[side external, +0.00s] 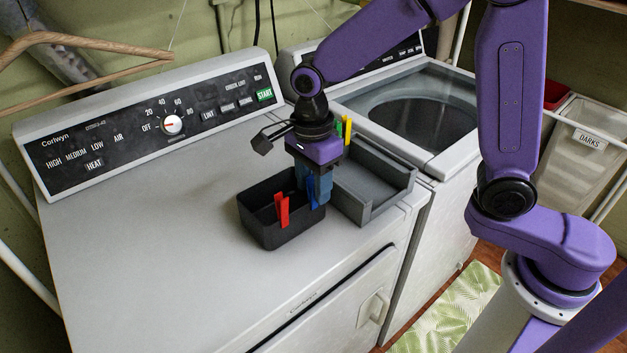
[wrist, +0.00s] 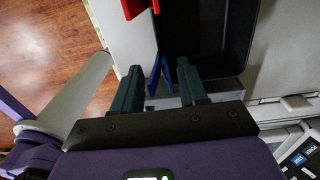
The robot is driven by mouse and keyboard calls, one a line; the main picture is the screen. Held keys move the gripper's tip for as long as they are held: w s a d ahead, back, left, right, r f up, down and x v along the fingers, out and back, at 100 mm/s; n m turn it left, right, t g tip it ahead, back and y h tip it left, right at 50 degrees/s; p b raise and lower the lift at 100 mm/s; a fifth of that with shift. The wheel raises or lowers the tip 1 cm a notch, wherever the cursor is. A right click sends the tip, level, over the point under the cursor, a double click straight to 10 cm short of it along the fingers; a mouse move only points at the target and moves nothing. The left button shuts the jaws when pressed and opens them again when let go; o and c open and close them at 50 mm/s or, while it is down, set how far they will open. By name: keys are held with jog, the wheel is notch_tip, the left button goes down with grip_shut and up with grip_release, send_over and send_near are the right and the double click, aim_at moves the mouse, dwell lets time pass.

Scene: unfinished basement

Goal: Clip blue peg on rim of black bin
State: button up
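The black bin (side external: 265,232) stands on the white machine top in the side view. Its dark inside shows in the wrist view (wrist: 215,40). The blue peg (side external: 311,190) is at the bin's right front rim, upright. In the wrist view the blue peg (wrist: 154,76) seems to straddle the rim, one leg on each side. My gripper (side external: 311,196) is low over this corner of the bin. In the wrist view its fingers (wrist: 160,88) are apart, one on each side of the blue peg, with visible gaps. A finger partly hides the peg in the side view.
A red peg (side external: 282,209) is on the bin's front rim, left of the blue one. A grey tray (side external: 371,205) stands close on the right, with yellow (side external: 347,130) and green (side external: 338,128) pegs on its far side. The machine top is clear to the left.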

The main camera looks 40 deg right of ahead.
jog(key=shift+r, duration=0.1)
notch_tip(320, 180, up, 16)
jog(key=s+d+f+n, duration=0.4)
jog(key=s+n, duration=0.3)
jog(key=n, duration=0.3)
jog(key=s+d+f+n, duration=0.4)
jog(key=s+n, duration=0.4)
jog(key=n, duration=0.2)
jog(key=s+d+f+n, duration=0.5)
jog(key=s+d+n, duration=0.1)
jog(key=n, duration=0.4)
jog(key=shift+s+n+t, duration=0.3)
jog(key=shift+s, duration=0.35)
